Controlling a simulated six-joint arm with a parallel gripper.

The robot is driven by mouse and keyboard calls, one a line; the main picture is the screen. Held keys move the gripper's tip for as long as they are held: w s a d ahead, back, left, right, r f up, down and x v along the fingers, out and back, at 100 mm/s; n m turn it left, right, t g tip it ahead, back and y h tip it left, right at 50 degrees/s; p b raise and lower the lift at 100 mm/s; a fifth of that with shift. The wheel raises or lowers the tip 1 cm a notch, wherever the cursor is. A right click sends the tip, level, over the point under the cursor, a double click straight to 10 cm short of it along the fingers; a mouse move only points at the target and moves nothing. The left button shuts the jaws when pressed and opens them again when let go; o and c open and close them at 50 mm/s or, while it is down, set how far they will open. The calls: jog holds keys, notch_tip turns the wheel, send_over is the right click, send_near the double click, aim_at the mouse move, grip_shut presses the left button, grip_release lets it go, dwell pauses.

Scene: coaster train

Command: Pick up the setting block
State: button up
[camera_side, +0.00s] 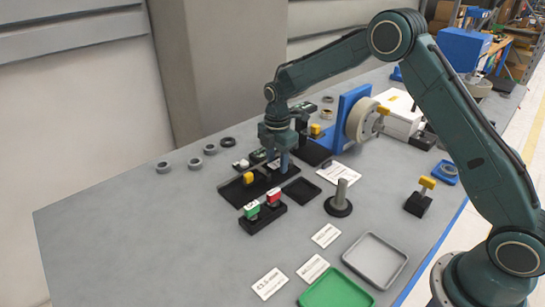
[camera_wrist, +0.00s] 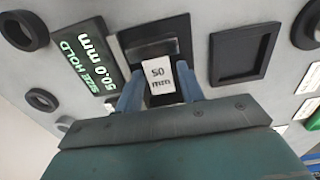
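The setting block (camera_wrist: 158,72) has a white label reading "50 mm" and stands in a black square holder (camera_wrist: 121,45) in the wrist view. My gripper (camera_wrist: 160,80) points down at it, with one blue finger on each side of the label. The fingers are apart with the block between them; whether they press on it or leave a slight gap cannot be told. In the side view my gripper (camera_side: 277,162) is low over the black fixtures, and it mostly hides the block there.
A display reading "50.0 mm SIZE HOLD" (camera_wrist: 82,50) lies beside the holder. An empty black square tray (camera_wrist: 245,50) is on the other side. Green and red labelled blocks (camera_side: 263,207), a grey post (camera_side: 341,193) and a blue-framed machine (camera_side: 350,120) stand nearby. The front-left table is clear.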

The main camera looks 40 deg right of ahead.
aim_at(277, 163)
grip_shut()
jog(key=shift+r, duration=0.2)
notch_tip(277, 163, up, 20)
dwell(0.6)
jog(key=shift+f, duration=0.15)
